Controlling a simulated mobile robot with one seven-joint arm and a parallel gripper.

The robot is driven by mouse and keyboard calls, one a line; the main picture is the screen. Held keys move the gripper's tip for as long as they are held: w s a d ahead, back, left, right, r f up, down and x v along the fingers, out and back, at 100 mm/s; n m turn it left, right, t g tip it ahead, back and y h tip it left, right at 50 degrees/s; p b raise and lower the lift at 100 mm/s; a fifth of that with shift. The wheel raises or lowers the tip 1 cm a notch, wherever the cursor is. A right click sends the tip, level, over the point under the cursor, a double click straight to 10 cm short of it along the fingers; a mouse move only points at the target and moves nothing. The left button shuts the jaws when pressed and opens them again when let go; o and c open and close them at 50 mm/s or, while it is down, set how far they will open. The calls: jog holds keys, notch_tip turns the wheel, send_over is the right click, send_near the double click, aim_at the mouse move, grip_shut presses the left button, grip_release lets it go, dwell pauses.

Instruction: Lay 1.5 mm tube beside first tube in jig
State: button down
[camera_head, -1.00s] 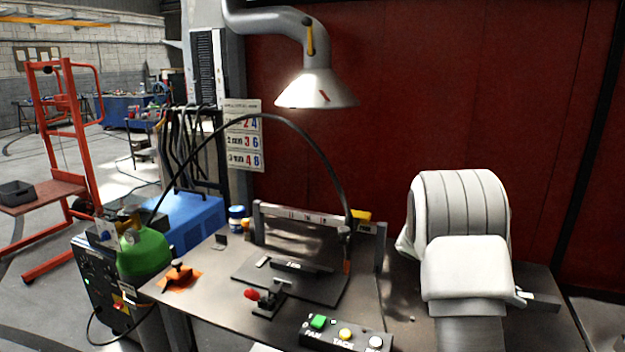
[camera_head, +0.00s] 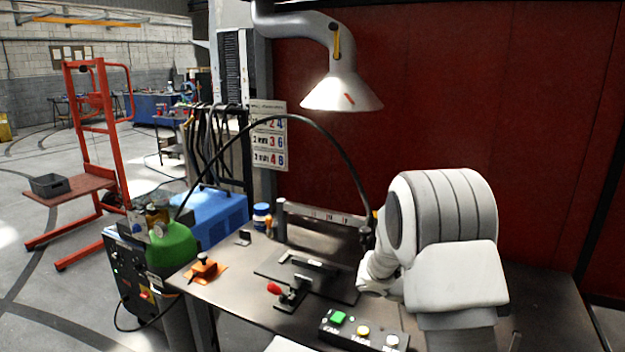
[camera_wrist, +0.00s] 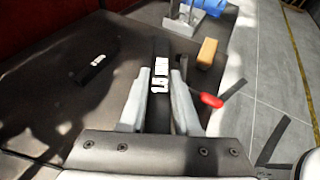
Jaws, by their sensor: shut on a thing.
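My gripper (camera_wrist: 160,105) is shut on a dark tube (camera_wrist: 160,60) with a white "1.5 mm" label, seen between the pale fingers in the wrist view. Another dark bar with a white label (camera_wrist: 97,67), seemingly the first tube, lies apart to its left; its label is too small to read. In the head view the dark jig plate (camera_head: 275,268) lies on the bench, with a dark labelled piece on it. My white wrist is at the plate's right side and hides the fingers and held tube there. I cannot tell whether the held tube touches the plate.
A red-handled clamp (camera_head: 274,288) stands at the jig's front edge; its handle (camera_wrist: 207,99) is close right of my fingers in the wrist view. A button box (camera_head: 362,332) sits at the bench front. An orange piece (camera_head: 205,269) is at the left. A black hose arches above.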

jog(key=a+f+n+t, duration=0.1)
jog(key=a+t, duration=0.1)
jog(key=a, duration=0.2)
jog(key=a+f+n+t, duration=0.1)
jog(key=a+n+t, duration=0.1)
jog(key=a, duration=0.2)
jog(key=w+a+f+n+t+y+p, duration=0.1)
jog(key=a+n, duration=0.1)
jog(key=a, duration=0.3)
jog(key=shift+a+f+t, duration=0.1)
jog(key=shift+f+t, duration=0.3)
jog(key=a+f+n+t, duration=0.1)
jog(key=a, duration=0.1)
jog(key=s+a+f+n+t+y, duration=0.1)
jog(key=a, duration=0.2)
jog(key=a+n+t, duration=0.1)
jog(key=a, duration=0.2)
jog(key=shift+s+a+f+t+y, duration=0.15)
jog(key=shift+s+f+t+y, duration=0.15)
jog(key=shift+f+y, duration=0.1)
